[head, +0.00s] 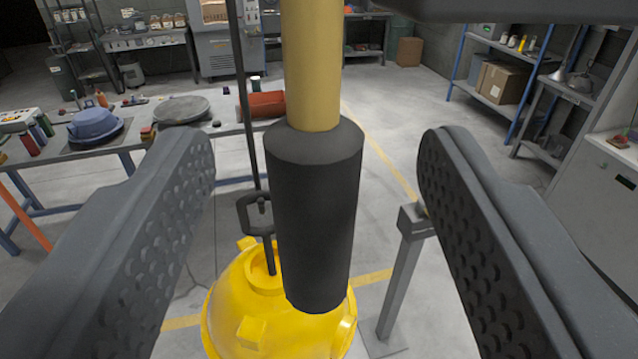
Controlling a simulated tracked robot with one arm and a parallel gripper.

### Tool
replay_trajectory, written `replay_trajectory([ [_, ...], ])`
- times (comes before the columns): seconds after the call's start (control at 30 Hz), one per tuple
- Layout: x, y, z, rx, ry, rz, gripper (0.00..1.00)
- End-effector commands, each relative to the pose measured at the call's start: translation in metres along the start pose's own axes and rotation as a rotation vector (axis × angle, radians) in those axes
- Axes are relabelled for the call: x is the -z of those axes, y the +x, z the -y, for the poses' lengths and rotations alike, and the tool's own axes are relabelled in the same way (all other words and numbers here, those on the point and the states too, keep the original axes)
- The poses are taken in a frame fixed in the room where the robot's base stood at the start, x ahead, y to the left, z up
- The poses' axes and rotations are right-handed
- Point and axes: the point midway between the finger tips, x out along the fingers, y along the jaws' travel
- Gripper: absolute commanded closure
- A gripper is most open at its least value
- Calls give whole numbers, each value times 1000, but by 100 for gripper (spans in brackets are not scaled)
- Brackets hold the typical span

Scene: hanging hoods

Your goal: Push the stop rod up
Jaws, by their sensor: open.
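The rod hangs down in the middle of the head view, with a yellow-tan upper shaft (312,62) and a thick black lower sleeve (316,215). I take this to be the stop rod. It hangs upright and its lower end is free in the air. My gripper (313,170) is open, with one dark, studded finger to the left of the rod and the other to the right. Clear gaps show on both sides, so neither finger touches the rod in this view.
A yellow hood (275,310) hangs behind and below the rod on a dark hook (262,215). A grey post (402,270) stands right of it. A workbench (228,125) with tools is at the left, shelves (505,85) at the right. Open floor lies between.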

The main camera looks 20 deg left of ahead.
Motion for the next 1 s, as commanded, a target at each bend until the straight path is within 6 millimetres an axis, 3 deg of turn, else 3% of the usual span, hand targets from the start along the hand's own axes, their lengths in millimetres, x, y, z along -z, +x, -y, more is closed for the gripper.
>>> replay_trajectory([
  [0.3, 1, -44, 0, 0, 0, -3, 47],
  [0.5, -2, -62, 0, 0, 0, 2, 47],
  [1.0, -1, -70, -1, -1, 0, 1, 47],
])
